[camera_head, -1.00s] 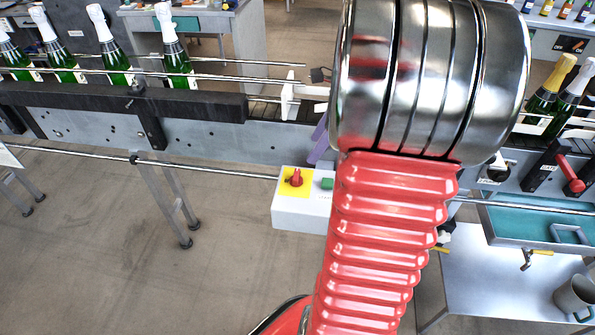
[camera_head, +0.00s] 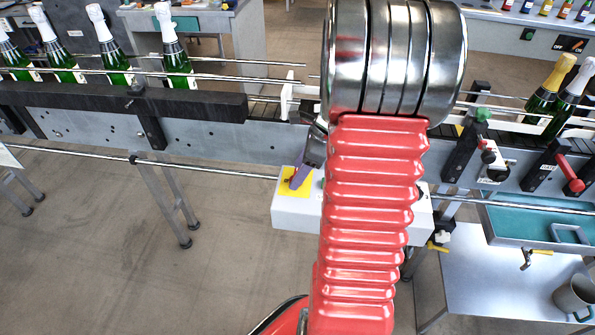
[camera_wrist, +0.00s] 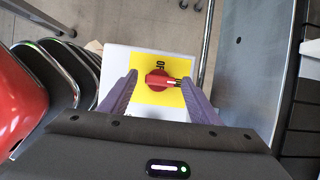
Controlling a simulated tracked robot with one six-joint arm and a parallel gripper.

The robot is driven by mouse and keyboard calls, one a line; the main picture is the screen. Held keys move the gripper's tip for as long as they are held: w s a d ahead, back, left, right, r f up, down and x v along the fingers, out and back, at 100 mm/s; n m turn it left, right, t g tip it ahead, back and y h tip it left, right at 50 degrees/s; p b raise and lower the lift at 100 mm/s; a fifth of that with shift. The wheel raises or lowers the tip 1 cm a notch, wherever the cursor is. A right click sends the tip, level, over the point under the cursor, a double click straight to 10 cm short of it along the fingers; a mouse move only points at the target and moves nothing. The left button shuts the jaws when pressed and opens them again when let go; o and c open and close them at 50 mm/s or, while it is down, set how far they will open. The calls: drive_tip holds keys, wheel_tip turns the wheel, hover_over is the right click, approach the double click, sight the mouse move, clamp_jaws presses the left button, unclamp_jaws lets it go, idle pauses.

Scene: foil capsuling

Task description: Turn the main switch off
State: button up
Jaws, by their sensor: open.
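The main switch is a red rotary knob (camera_wrist: 160,80) on a yellow plate (camera_wrist: 152,98), which is on a white box. In the wrist view the knob lies between my two purple fingers, with a finger on each side and a gap to each. The word "OF", partly cut off by the knob, shows beside it on the plate. My gripper (camera_wrist: 160,88) is open. In the head view the yellow plate (camera_head: 289,187) is partly covered by my gripper (camera_head: 299,176), and the knob is mostly hidden behind a purple finger.
The white box (camera_head: 295,214) hangs below the conveyor (camera_head: 215,140). Green bottles (camera_head: 176,62) stand on the conveyor at left. A red-handled lever (camera_head: 570,172) and a steel table (camera_head: 485,275) are at right. Open floor lies at lower left.

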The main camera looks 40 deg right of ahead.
drive_tip(key=shift+c, duration=0.7)
drive_tip(key=c, duration=0.9)
drive_tip(key=shift+a, duration=0.25)
drive_tip(key=shift+d, duration=0.15)
